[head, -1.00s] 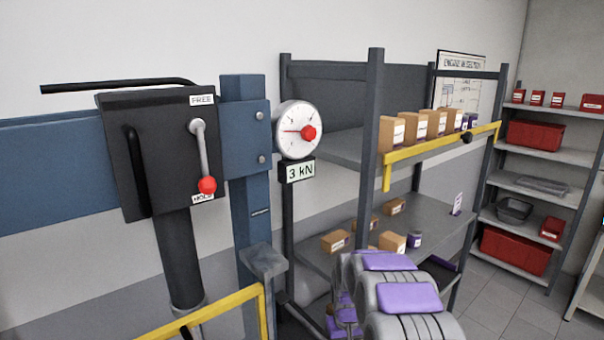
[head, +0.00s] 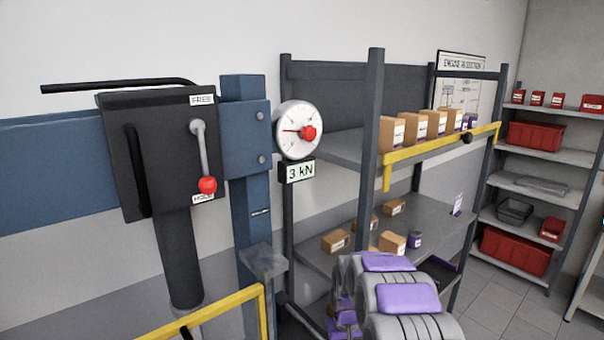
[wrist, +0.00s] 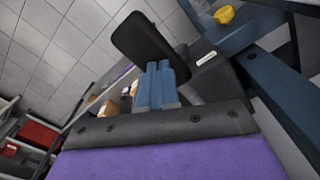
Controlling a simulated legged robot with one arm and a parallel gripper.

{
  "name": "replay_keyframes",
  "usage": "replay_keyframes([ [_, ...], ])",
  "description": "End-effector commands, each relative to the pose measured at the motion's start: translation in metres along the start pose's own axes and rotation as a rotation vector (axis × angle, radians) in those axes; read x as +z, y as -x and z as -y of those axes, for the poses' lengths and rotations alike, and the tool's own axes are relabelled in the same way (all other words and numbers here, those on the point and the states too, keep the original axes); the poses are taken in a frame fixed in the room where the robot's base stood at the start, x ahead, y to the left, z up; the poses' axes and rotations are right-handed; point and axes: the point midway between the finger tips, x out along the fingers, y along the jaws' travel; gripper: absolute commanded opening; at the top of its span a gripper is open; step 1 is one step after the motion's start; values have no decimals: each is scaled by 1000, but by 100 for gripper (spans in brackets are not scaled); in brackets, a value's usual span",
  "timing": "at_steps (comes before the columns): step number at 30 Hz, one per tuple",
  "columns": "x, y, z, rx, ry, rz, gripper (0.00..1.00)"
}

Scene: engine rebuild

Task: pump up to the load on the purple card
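The valve lever's red knob (head: 207,185) is down near the HOLD label. My gripper (wrist: 160,72) shows in the wrist view as two blue fingers close together, near a black rounded block (wrist: 143,38) and a dark block with a white label (wrist: 208,72). I cannot tell whether they grip anything.
The blue press frame (head: 247,200) is left of the shelf unit (head: 374,120). Boxes (head: 395,131) stand on its upper shelf. Yellow rails (head: 230,302) cross at the lower left. Tiled floor (head: 495,310) is clear between the shelves.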

Motion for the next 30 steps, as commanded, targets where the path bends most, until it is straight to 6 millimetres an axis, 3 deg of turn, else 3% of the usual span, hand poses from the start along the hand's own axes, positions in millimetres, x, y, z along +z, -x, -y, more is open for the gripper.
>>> replay_keyframes([
  [13, -1, -16, 0, 0, 0, -1, 0],
  [30, 0, -16, 0, 0, 0, -1, 0],
])
